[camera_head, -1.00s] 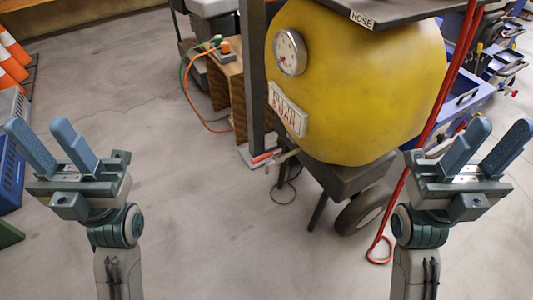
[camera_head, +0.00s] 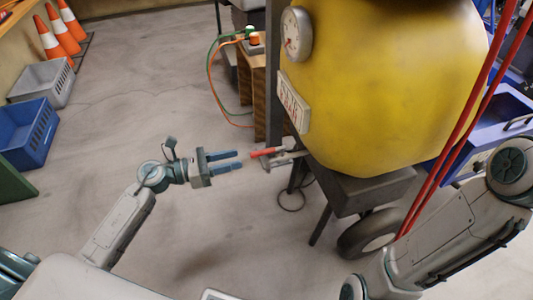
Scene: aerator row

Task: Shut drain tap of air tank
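The yellow air tank (camera_head: 400,85) stands right of centre on a dark wheeled frame, with a round gauge and a lettered plate on its left side. The drain tap (camera_head: 266,153) sticks out low on the tank's left, with a red handle lying roughly sideways and a grey metal body. My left gripper (camera_head: 240,160) is open, its two blue fingers pointing right at the tap. The fingertips are just left of the red handle; nothing shows between them. My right arm is folded at the lower right; its gripper is not visible.
Red hose (camera_head: 455,125) hangs down in front of the tank's right side. A wooden crate (camera_head: 259,90) with orange and green cords stands behind the tap. Blue and grey crates (camera_head: 28,133) and orange cones (camera_head: 60,35) are at the left. The floor between is clear.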

